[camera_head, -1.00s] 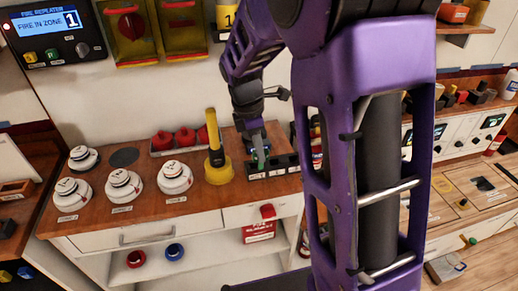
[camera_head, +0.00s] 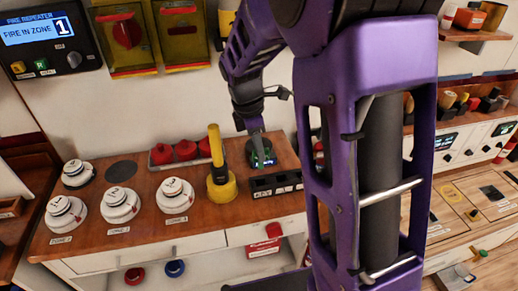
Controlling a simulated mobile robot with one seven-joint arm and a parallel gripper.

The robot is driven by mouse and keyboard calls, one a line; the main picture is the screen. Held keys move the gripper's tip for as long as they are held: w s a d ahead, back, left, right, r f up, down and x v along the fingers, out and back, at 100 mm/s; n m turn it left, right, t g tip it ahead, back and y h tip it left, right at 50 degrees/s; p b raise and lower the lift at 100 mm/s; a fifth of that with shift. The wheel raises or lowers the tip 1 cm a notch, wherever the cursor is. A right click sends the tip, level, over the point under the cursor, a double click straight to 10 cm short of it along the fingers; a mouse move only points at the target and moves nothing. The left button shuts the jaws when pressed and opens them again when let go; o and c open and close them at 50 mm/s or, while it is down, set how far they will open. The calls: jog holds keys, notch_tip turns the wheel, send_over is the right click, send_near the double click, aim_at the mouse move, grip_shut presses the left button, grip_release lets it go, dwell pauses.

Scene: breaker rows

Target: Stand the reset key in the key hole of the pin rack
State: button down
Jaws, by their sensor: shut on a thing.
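My gripper (camera_head: 260,147) reaches down over the wooden counter, just behind the pin rack. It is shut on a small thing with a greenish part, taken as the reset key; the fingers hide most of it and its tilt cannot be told. The black pin rack (camera_head: 275,184) lies near the counter's front edge, with dark openings along its top and pale labels on its front. The held thing appears above and behind the rack's left end, apart from it. Which opening is the key hole is too small to tell.
A yellow post on a round base (camera_head: 221,188) stands just left of the rack. White detectors (camera_head: 122,205) line the counter's left part; red domes (camera_head: 186,150) sit behind. The wall panel (camera_head: 47,36) reads "FIRE IN ZONE 1". My purple arm hides the counter's right end.

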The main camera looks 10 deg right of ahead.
aim_at(259, 166)
jog(key=shift+f+b, duration=1.6)
jog(key=shift+f, duration=1.4)
jog(key=shift+p, duration=0.55)
jog(key=shift+f+b, duration=0.8)
jog(key=shift+f, duration=0.6)
jog(key=c, duration=0.7)
grip_release()
notch_tip(259, 166, up, 17)
jog(key=a+p, duration=0.2)
jog(key=a, duration=0.1)
